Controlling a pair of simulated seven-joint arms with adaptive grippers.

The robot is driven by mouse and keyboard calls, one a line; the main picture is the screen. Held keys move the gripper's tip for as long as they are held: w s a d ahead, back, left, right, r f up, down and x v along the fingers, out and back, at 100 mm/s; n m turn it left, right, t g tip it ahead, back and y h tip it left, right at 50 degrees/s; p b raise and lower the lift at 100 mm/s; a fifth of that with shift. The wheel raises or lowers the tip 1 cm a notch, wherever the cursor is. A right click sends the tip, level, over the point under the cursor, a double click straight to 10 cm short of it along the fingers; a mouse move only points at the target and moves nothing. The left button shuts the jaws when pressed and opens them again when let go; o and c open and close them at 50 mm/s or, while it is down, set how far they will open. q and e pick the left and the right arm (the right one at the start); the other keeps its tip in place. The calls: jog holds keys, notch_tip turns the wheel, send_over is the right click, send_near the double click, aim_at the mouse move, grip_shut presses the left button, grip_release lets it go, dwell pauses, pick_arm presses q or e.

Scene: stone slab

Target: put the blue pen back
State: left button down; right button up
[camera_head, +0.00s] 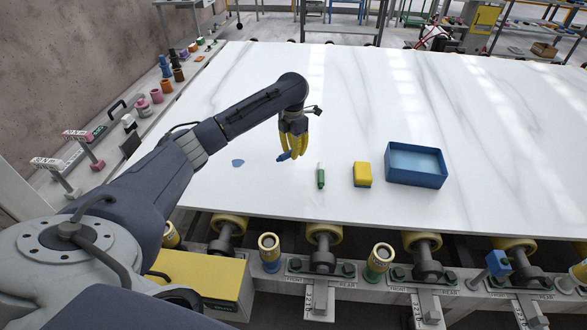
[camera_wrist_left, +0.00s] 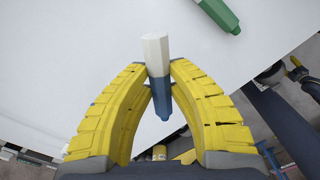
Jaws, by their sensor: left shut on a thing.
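The blue pen (camera_head: 284,156) is between the yellow fingers of my left gripper (camera_head: 292,148), above the white slab; its exact height is hard to tell. In the left wrist view the pen (camera_wrist_left: 161,92) has a white end and a blue end, and the left gripper (camera_wrist_left: 160,72) is shut on it. A small flat blue patch (camera_head: 238,162) lies on the slab to the left of the gripper. My right gripper is not in view.
On the slab (camera_head: 420,110), a green pen with a white end (camera_head: 320,178) stands or lies to the right of the gripper. A yellow block (camera_head: 362,175) and an open blue tray (camera_head: 417,178) are further right. Rollers line the front edge. The slab's far half is clear.

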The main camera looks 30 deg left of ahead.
aim_at(294, 172)
pick_arm(q)
jog(key=shift+f, duration=4.3)
jog(key=shift+f, duration=0.1)
jog(key=c, duration=1.3)
grip_release()
notch_tip(294, 172, up, 12)
jog(key=shift+r, duration=0.1)
